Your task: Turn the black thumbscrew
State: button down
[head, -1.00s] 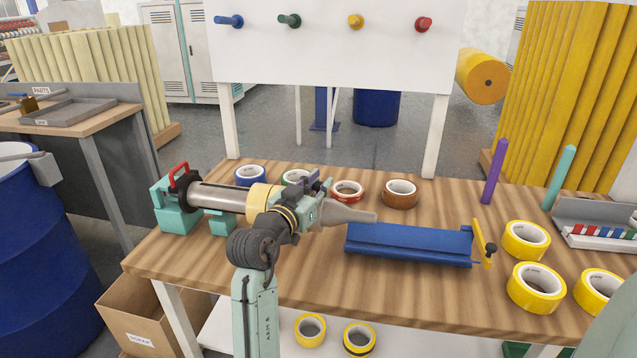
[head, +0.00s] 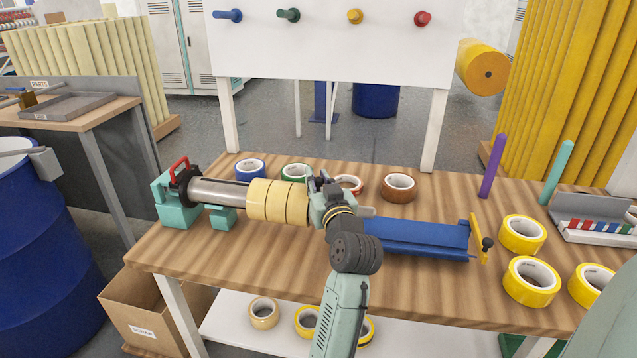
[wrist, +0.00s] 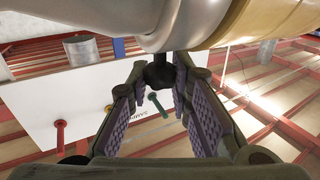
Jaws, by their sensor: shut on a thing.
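The black thumbscrew (wrist: 158,72) shows in the wrist view as a dark knob under a smooth grey metal part, between my fingertips. My gripper (wrist: 157,84) is shut on it, with purple ridged pads on both sides. In the head view my gripper (head: 320,192) is at the right end of the row of tan tape rolls (head: 275,201) on the grey shaft (head: 218,193). There it hides the thumbscrew and most of the grey cone, whose tip (head: 366,211) shows at right. Whether the screw is turning cannot be told.
A blue trough (head: 420,240) and a yellow lever with a black knob (head: 487,243) lie right of my arm. Several tape rolls stand behind, and yellow rolls (head: 522,234) at right. Purple (head: 492,168) and teal (head: 558,175) posts stand upright. Bare wood (head: 240,255) is in front.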

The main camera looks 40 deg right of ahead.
jog(key=shift+n+y, duration=0.3)
jog(key=shift+y, duration=0.3)
jog(key=c, duration=1.4)
grip_release()
jog(key=v, duration=1.2)
jog(key=shift+f, duration=0.2)
